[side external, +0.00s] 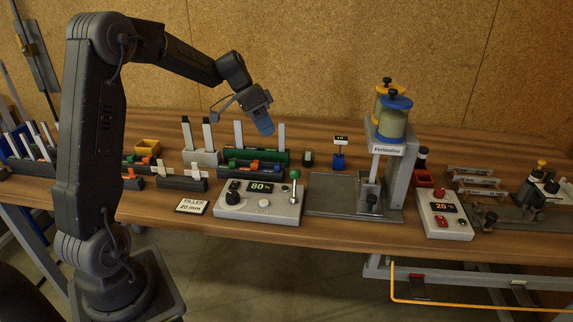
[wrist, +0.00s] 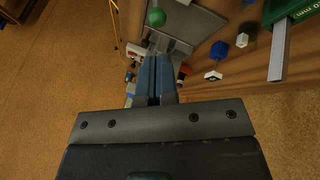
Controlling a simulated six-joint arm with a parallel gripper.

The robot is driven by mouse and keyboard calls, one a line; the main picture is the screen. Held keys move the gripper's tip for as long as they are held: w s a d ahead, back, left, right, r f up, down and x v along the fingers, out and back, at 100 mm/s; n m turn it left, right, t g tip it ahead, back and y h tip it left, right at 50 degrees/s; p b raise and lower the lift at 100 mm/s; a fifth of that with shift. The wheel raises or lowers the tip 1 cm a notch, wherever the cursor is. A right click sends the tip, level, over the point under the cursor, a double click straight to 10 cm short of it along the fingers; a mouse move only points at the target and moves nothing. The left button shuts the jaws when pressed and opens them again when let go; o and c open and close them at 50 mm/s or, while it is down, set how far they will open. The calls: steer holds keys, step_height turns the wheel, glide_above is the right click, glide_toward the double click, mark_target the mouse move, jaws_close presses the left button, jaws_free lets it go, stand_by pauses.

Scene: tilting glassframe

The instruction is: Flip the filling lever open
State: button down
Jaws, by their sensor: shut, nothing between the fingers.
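The lever with a green ball knob (side external: 294,174) stands roughly upright at the right end of a grey control box (side external: 258,207) with an "80" display. I take it for the filling lever; no label on it is readable. The green knob also shows near the top of the wrist view (wrist: 155,17). My gripper (side external: 265,128) is above and behind the box, left of the lever and higher than it, apart from it. Its blue fingers (wrist: 155,78) are shut together with nothing between them.
Right of the box are a grey plate (side external: 328,197) and a filling stand (side external: 397,165) with blue- and yellow-lidded jars. A second control box (side external: 444,214) shows "20". Racks with upright strips (side external: 255,155) stand behind the lever's box. The air around the knob looks clear.

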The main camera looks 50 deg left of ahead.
mark_target(295, 184)
steer(key=w+a+f+h, duration=0.1)
steer(key=w+a+f, duration=0.1)
steer(key=a, duration=0.4)
steer(key=shift+f+t, duration=0.3)
steer(key=shift+f, duration=0.55)
steer(key=shift+d, duration=0.1)
steer(key=shift+m, duration=0.3)
steer(key=x, duration=0.3)
steer(key=d+x, duration=0.1)
steer(key=x, duration=0.3)
steer(key=d+r+x, duration=0.1)
steer(key=x, duration=0.2)
steer(key=shift+s+d+f, duration=0.2)
steer(key=shift+s+d, duration=0.05)
steer(key=shift+s, duration=0.05)
steer(key=shift+s+d+r, duration=0.15)
steer(key=shift+d, duration=0.6)
